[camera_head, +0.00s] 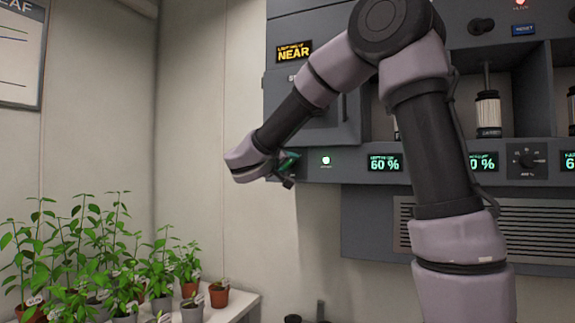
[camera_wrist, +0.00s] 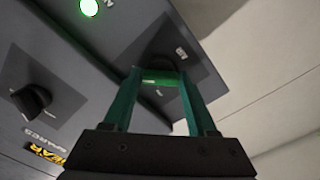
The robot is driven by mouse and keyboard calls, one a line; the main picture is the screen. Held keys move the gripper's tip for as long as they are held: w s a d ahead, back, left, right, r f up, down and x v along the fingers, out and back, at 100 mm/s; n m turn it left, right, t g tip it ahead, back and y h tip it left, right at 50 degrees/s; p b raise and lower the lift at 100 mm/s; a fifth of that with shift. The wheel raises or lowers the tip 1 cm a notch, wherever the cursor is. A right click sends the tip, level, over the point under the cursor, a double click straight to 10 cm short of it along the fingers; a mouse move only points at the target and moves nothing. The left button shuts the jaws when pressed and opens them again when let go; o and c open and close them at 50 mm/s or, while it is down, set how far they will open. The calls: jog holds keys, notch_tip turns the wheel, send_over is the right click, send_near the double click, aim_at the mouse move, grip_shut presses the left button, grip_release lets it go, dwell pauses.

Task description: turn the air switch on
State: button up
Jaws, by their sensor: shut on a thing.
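My gripper (camera_head: 289,163) is at the lower left corner of the grey cabinet in the head view. In the wrist view its two teal fingers (camera_wrist: 158,76) are shut on a small green switch handle (camera_wrist: 160,78). The handle sits on a dark square plate on the panel, with a small white label beside it that is too blurred to read. In the head view the switch is hidden behind my gripper. A green lamp (camera_head: 326,160) glows on the panel just right of my gripper; it also shows in the wrist view (camera_wrist: 89,7).
The grey cabinet (camera_head: 352,176) has several displays and a black knob (camera_head: 527,158); another knob (camera_wrist: 32,101) shows in the wrist view. Potted plants (camera_head: 128,275) stand on a bench at the lower left. The wall between is clear.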

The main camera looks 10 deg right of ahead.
jog(key=shift+f, duration=0.1)
jog(key=o, duration=1.4)
jog(key=shift+c, duration=0.2)
jog(key=shift+s+a, duration=0.1)
jog(key=v, duration=1)
jog(key=shift+s+a, duration=0.15)
jog(key=shift+s, duration=0.1)
